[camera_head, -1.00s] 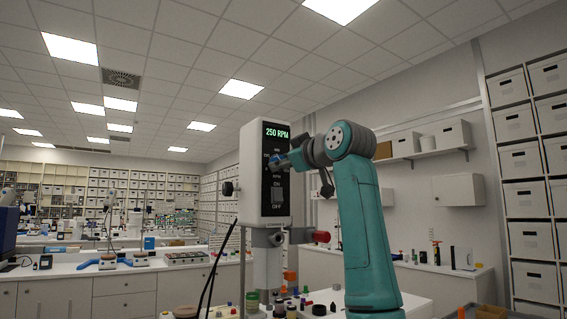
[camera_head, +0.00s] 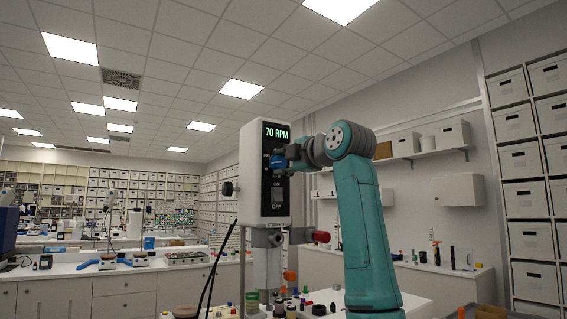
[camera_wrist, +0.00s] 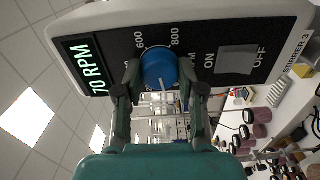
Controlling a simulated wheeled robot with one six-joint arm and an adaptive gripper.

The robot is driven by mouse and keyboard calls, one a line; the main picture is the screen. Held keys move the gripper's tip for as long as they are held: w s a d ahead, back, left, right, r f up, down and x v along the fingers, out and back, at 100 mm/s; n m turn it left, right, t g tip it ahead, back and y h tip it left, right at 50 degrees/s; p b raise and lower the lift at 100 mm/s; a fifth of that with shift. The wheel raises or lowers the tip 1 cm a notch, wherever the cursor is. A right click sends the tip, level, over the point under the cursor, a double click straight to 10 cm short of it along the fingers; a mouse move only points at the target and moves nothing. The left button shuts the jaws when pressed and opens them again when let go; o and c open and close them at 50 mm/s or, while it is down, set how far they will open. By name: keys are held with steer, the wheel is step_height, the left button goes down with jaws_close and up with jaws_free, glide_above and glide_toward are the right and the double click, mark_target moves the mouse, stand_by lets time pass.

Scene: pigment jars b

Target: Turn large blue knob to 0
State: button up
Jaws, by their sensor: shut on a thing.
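The large blue knob (camera_wrist: 160,70) sits on the black front panel of the white stirrer (camera_head: 250,185); it also shows in the head view (camera_head: 277,161). In the wrist view its white pointer line runs down toward my fingers. My gripper (camera_wrist: 161,92) has one finger on each side of the knob and is shut on it. The display (camera_wrist: 84,66) reads 70 RPM, and it shows in the head view (camera_head: 277,132) too. Dial marks 600 and 800 show beside the knob; the lower marks are partly hidden by my fingers.
A grey ON/OFF switch (camera_wrist: 237,59) is on the same panel. A red knob (camera_head: 321,236) sticks out below the stirrer head. Several small jars (camera_head: 292,311) stand on the bench underneath. A black cable hangs at the stirrer's left.

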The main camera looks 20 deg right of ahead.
steer(key=shift+n, duration=2.1)
steer(key=shift+f, duration=0.1)
steer(key=o, duration=1.1)
steer(key=shift+o, duration=0.2)
steer(key=v, duration=1.2)
